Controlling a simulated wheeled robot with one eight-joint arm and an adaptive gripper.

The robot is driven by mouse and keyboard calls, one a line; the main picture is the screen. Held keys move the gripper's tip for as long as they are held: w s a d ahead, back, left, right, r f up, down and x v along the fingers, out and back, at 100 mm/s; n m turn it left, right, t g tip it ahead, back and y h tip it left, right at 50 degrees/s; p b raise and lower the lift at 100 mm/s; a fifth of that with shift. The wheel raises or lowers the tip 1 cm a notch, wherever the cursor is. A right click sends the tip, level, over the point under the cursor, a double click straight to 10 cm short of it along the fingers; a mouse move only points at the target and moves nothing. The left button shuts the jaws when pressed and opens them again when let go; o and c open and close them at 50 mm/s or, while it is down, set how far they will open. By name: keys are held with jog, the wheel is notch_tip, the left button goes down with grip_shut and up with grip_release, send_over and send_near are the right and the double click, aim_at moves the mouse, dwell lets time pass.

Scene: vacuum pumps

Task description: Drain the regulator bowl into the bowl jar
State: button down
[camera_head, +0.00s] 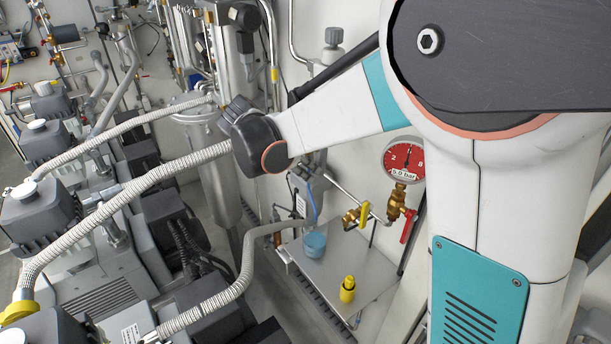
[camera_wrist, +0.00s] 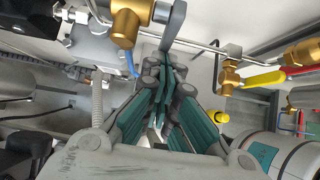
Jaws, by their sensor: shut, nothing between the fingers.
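My gripper (camera_wrist: 165,112) is shut and empty in the wrist view, its teal-padded fingers together. A brass fitting (camera_wrist: 128,22) with a grey lower part hangs just above and left of the fingers. A thin blue tube (camera_wrist: 130,62) runs down from it. I cannot clearly make out the regulator bowl. In the head view a small jar with blue content (camera_head: 314,243) stands on a metal shelf (camera_head: 345,277), with the blue tube (camera_head: 313,207) coming down to it. In the wrist view I cannot make out the jar. My gripper is not distinguishable in the head view, behind my arm.
A yellow-capped item (camera_head: 347,289) stands on the shelf's front. A red pressure gauge (camera_head: 403,160), a yellow-handled valve (camera_head: 364,214) and a red-handled valve (camera_head: 408,226) are to the right. Pumps and ribbed hoses (camera_head: 150,180) crowd the left. The shelf between jar and yellow item is clear.

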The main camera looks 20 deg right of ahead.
jog(key=shift+d+f+b, duration=0.25)
jog(key=shift+d+b, duration=0.05)
jog(key=shift+w+r, duration=0.1)
jog(key=shift+r, duration=0.05)
